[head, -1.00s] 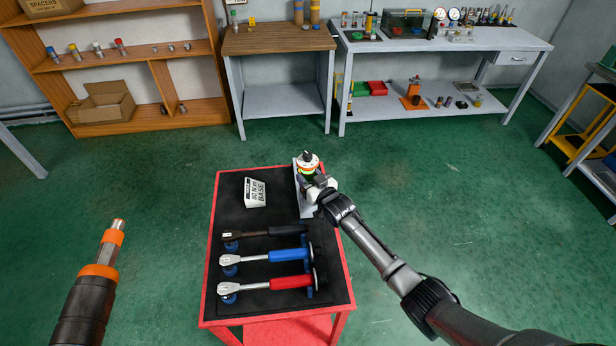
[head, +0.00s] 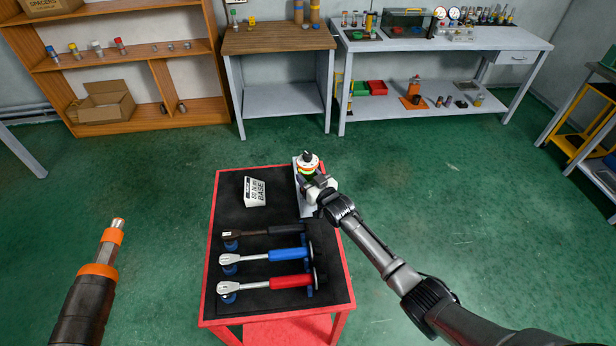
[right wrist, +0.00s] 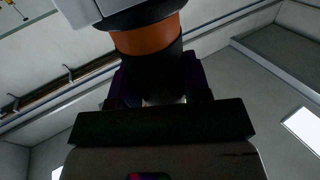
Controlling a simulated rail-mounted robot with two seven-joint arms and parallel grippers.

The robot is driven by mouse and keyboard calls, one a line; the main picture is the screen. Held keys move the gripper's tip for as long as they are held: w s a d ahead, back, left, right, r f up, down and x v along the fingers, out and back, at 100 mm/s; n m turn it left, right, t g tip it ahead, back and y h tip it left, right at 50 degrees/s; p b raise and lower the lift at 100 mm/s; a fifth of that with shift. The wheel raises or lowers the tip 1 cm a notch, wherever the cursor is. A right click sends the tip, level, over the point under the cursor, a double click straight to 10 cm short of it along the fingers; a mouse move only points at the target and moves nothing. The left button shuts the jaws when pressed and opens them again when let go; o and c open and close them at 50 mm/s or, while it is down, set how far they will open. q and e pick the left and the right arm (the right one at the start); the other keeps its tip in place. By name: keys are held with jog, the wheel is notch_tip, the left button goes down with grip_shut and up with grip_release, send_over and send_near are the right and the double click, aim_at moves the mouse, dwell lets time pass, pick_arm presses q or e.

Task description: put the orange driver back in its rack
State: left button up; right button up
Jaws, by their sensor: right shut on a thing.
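The orange driver shows close up in the right wrist view as a dark body with an orange band (right wrist: 148,37). My right gripper (head: 316,182) is shut on it, at the far right corner of the red-framed table. In the head view the driver's black top, pale disc and coloured bands (head: 308,163) stand up above the jaws. Its lower end is hidden. I cannot tell which thing is the driver's rack.
A pale plate (head: 303,196) stands beside the gripper. Benches (head: 440,45) and shelves are at the back; green floor between is clear.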

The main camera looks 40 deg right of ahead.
jog(key=o, duration=1.3)
jog(key=shift+f, duration=0.25)
jog(key=shift+s+a+r+p, duration=0.1)
jog(key=shift+s+a+p, duration=0.15)
jog(key=shift+s, duration=2.05)
jog(key=shift+s+a+r+p, duration=0.1)
jog(key=shift+s+p, duration=0.1)
jog(key=shift+s, duration=2.05)
jog(key=shift+s+a+p, duration=0.2)
jog(key=shift+s+p, duration=0.05)
jog(key=shift+s, duration=2.05)
